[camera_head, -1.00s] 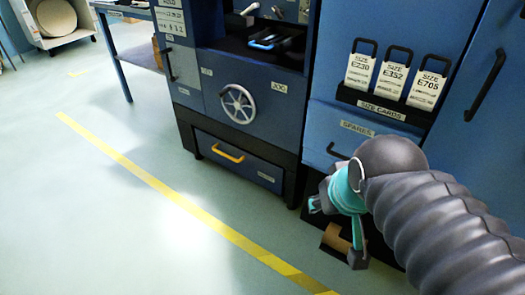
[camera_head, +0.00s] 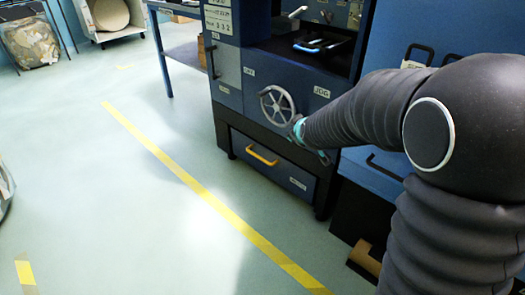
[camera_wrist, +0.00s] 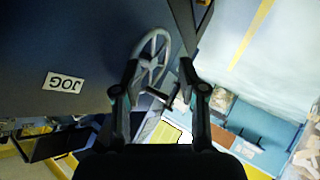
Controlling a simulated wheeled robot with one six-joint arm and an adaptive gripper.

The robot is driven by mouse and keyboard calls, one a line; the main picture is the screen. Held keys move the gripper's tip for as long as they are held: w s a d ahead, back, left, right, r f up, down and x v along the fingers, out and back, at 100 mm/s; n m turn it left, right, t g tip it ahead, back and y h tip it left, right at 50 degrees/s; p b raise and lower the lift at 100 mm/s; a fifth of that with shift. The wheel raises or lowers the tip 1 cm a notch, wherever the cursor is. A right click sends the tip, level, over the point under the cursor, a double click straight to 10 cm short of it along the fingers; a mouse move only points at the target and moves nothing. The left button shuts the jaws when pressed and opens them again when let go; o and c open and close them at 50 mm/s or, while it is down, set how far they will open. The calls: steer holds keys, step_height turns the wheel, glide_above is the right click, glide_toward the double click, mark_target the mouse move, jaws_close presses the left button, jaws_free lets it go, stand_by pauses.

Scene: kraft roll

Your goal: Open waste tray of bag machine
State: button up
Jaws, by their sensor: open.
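The waste tray (camera_head: 285,172) is the dark blue drawer front low in the bag machine (camera_head: 235,110), with a yellow bar handle (camera_head: 262,156). It looks shut, flush with the black frame around it. I cannot make it out in the wrist view. My gripper (camera_wrist: 158,72) is open with nothing between its fingers. In the head view it is mostly hidden by my arm, near the handwheel (camera_head: 276,104), above and right of the yellow handle. In the wrist view the handwheel (camera_wrist: 152,58) shows beyond the fingertips, and the picture is upside down.
A JOG label (camera_wrist: 64,82) is on the machine panel. A cardboard roll (camera_head: 364,256) lies low on the right, by the blue spares cabinet (camera_head: 385,165). The floor in front of the tray is clear, with a yellow line (camera_head: 190,185) on it.

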steer(key=w+a+f+n+t+b, duration=0.1)
steer(key=w+a+f+n, duration=0.15)
steer(key=w+f, duration=0.35)
steer(key=w+a+f+n+t, duration=0.15)
steer(key=w+a+f, duration=0.25)
steer(key=f, duration=0.4)
steer(key=n+t+b, duration=0.1)
steer(key=n+t, duration=0.2)
steer(key=n, duration=0.2)
glide_toward(260, 157)
steer(key=w, duration=0.3)
steer(key=w+a+f+b, duration=0.1)
steer(key=w, duration=0.2)
steer(key=w+f, duration=0.1)
steer(key=w, duration=0.3)
steer(key=shift+a+f+b, duration=0.15)
steer(key=shift+b, duration=0.15)
jaws_close()
